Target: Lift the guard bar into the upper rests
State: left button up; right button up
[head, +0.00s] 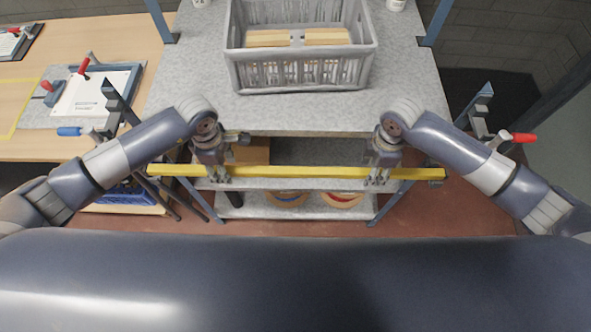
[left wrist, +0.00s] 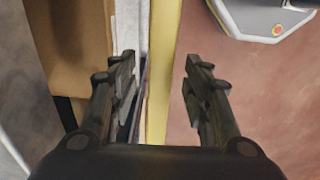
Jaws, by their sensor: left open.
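The yellow guard bar (head: 300,172) runs level from left to right in front of the grey table. My left gripper (head: 219,174) is at its left part. In the left wrist view the bar (left wrist: 161,70) passes between the two fingers of the open left gripper (left wrist: 157,70), with a gap visible on the right side. My right gripper (head: 377,177) is at the bar's right part; its finger gap is too small to judge. Dark upright rests stand at the left (head: 118,100) and right (head: 482,100), above the bar's ends in the picture. What supports the bar is unclear.
A blue-handled clamp (head: 70,131) is by the left rest and a red-handled one (head: 523,137) by the right. A grey crate (head: 300,75) stands on the grey table (head: 200,90). A lower shelf (head: 250,212) lies beyond the bar. A wooden bench (head: 60,150) is left.

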pick_arm(q)
grip_shut()
pick_arm(e)
grip_shut()
pick_arm(q)
jog(key=shift+r, duration=0.15)
pick_arm(e)
jog(key=shift+r, duration=0.15)
